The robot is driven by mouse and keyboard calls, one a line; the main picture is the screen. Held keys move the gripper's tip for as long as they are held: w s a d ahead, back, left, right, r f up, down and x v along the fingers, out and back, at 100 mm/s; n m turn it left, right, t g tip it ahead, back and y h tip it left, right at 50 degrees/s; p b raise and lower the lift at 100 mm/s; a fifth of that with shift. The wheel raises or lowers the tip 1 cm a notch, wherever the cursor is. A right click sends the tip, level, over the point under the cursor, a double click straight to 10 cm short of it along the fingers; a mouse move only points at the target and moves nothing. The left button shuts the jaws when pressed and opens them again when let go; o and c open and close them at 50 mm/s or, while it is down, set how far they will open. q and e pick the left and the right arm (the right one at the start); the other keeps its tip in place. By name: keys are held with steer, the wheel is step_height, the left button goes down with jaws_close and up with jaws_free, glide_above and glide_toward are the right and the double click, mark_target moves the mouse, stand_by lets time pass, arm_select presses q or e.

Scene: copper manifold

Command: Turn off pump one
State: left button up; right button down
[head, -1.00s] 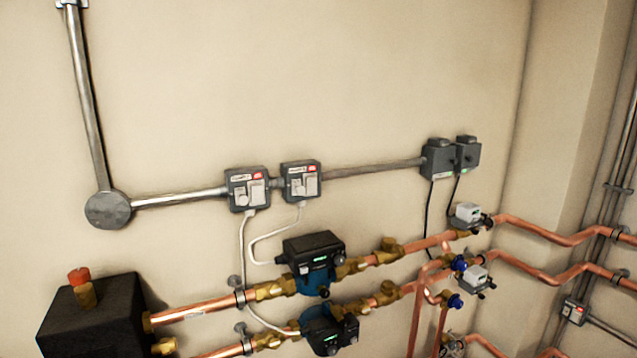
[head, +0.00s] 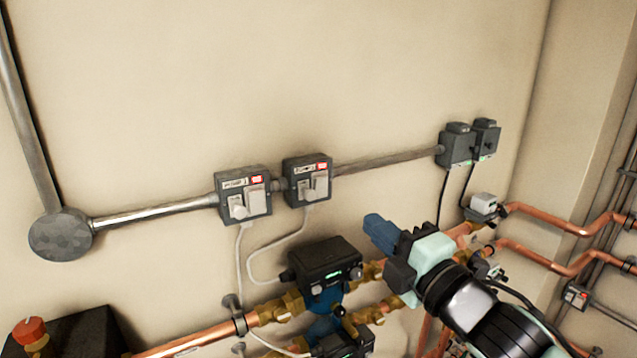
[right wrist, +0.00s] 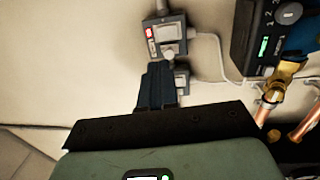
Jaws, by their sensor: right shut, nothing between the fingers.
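Two grey switch boxes sit on the wall conduit. The left box (head: 243,196) and the right box (head: 307,180) each have a white label, a red mark and light switch parts. The left label seems to read "PUMP 1", but it is blurred. My right gripper (head: 376,230) is shut and empty, right of and below both boxes, apart from them. In the right wrist view, its blue fingers (right wrist: 156,80) partly cover one box (right wrist: 182,82); another box (right wrist: 166,38) shows clearly above it. My left gripper is out of view.
A black-topped pump (head: 325,262) is below the boxes, with a second pump (head: 340,343) lower down. White cables and copper pipes (head: 190,335) run there. Grey control boxes (head: 468,143) hang farther right. The wall above the conduit is clear.

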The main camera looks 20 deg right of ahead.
mark_target(324, 178)
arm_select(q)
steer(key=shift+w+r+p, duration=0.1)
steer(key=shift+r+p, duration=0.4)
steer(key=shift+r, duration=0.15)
arm_select(e)
steer(key=w, duration=0.4)
steer(key=w+a+r, duration=0.1)
steer(key=w, duration=0.3)
steer(key=w+r, duration=0.1)
steer(key=w, duration=0.3)
steer(key=shift+w+a, duration=0.35)
steer(key=shift+w, duration=0.05)
